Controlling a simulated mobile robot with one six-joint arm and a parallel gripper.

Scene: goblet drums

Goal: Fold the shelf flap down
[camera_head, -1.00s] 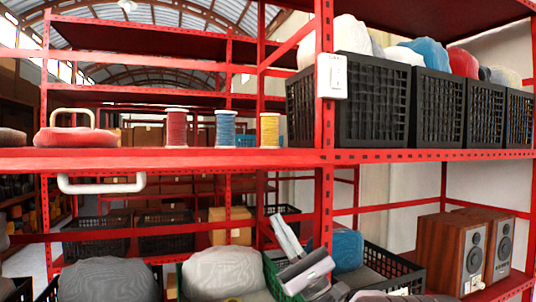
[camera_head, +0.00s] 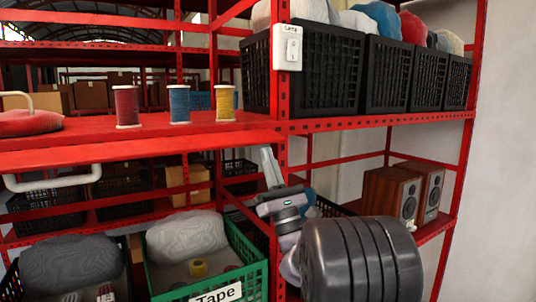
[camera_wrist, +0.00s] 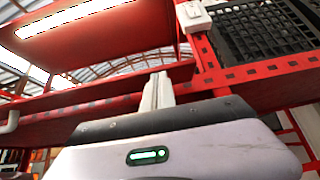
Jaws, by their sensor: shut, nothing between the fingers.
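The red shelf flap (camera_head: 140,145) seems to be the level front board at the left, in front of the thread spools. A white bar handle (camera_head: 55,182) hangs below its front edge. My gripper (camera_head: 267,162) is in front of the rack, just left of the red upright and below the right end of the board, well to the right of the handle. In the wrist view my gripper (camera_wrist: 157,84) points up with its fingers together and empty. The red board (camera_wrist: 105,98) crosses behind it, and part of the handle (camera_wrist: 11,121) shows at the left edge.
Red, blue and yellow spools (camera_head: 179,104) stand on the shelf. A white switch box (camera_head: 287,48) is on the upright beside black crates (camera_head: 330,75). A green bin (camera_head: 257,278) stands below, and wooden speakers (camera_head: 402,193) stand right. A red cushion (camera_head: 28,122) lies at left.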

